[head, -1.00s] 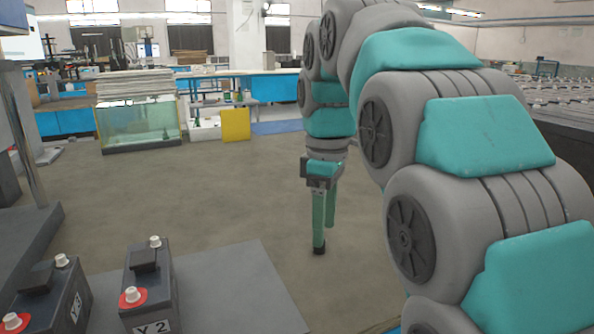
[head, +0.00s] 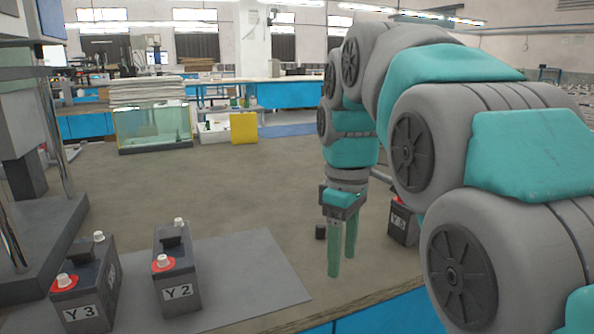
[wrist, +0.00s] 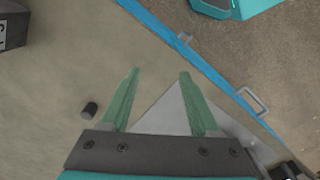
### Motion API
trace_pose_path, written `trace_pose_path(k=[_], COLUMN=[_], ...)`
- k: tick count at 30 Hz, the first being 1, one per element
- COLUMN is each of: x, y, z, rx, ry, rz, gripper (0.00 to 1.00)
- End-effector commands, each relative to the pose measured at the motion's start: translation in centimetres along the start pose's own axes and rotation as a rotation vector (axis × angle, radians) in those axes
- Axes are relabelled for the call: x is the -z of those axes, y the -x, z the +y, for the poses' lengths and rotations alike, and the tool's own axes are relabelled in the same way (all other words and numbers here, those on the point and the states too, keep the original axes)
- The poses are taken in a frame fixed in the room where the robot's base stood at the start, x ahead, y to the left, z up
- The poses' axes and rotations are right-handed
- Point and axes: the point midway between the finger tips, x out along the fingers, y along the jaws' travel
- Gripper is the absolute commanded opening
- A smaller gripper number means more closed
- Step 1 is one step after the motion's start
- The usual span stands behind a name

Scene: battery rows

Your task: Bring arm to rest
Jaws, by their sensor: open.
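My gripper (head: 342,265) hangs at the end of my bent arm, fingers pointing down over the brown tabletop (head: 240,190). Its two green fingers are apart with nothing between them. In the wrist view my gripper (wrist: 160,73) also shows spread, empty fingers, with the tabletop and the tip of a grey mat (wrist: 172,112) below. A small dark cylinder (head: 320,231) stands on the tabletop close to the left of the fingers in the head view; it also shows in the wrist view (wrist: 90,110), outside the fingers.
Battery Y 2 (head: 178,275) stands on the grey mat (head: 250,275), battery Y 3 (head: 84,290) at its left. Another battery (head: 403,225) is partly hidden behind my arm. A grey stand (head: 45,235) is at left. The blue table edge (head: 385,315) runs in front. The middle tabletop is clear.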

Motion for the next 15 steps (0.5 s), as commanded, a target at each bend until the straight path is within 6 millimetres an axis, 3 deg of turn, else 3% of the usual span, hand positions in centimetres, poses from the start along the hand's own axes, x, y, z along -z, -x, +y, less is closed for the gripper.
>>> trace_pose_path(k=[7, 15], x=[-3.5, -9.8], y=[-2.8, -8.8], z=[-1.7, -5.8], rx=[0.018, 0.046], ry=[-0.172, -0.474], rz=[-0.016, -0.053], gripper=[0.62, 0.62])
